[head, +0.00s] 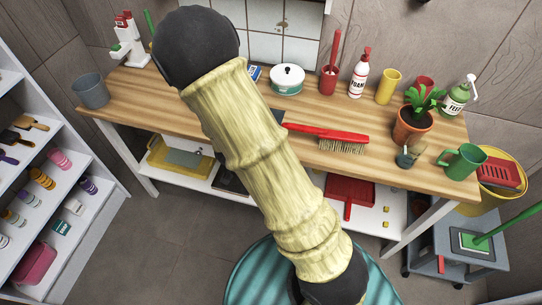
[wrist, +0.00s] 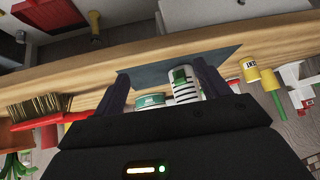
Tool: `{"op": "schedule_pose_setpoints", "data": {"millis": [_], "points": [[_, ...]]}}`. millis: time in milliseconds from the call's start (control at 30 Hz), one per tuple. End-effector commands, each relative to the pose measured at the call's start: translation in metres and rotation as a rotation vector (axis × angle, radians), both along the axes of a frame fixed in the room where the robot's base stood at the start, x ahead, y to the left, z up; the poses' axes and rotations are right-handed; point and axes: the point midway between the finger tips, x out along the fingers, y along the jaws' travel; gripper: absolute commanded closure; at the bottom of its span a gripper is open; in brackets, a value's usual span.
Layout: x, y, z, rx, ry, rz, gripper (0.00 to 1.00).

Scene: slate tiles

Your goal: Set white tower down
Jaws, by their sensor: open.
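My gripper (wrist: 162,92) is open in the wrist view, its two dark fingers spread over the bench. A white upright piece with black stripes and a green patch (wrist: 185,88) shows between the fingers, nearer the right one. I cannot tell if it touches that finger, or if it is the white tower. A green-and-white round container (wrist: 150,101) shows beside it. A dark flat sheet (wrist: 190,62) lies on the bench by the fingertips. In the head view my arm hides the gripper and this part of the bench.
The wooden bench (head: 215,120) holds a red brush (head: 325,132), a potted plant (head: 411,122), a white-lidded pot (head: 287,79), a foam bottle (head: 359,75) and a grey cup (head: 91,90). A white stand with red parts (head: 128,45) is at the back left. A shelf (head: 70,225) stands left.

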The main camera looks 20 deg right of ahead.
Motion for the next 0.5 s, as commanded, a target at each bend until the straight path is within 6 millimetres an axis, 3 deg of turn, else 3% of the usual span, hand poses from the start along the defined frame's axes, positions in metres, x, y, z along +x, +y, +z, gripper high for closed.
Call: {"op": "schedule_pose_setpoints", "data": {"millis": [267,500], "points": [[-0.051,-0.002,0.057,0.115,0.217,0.202,0.25],[-0.114,-0.021,0.104,0.083,0.376,0.4,0.25]]}}
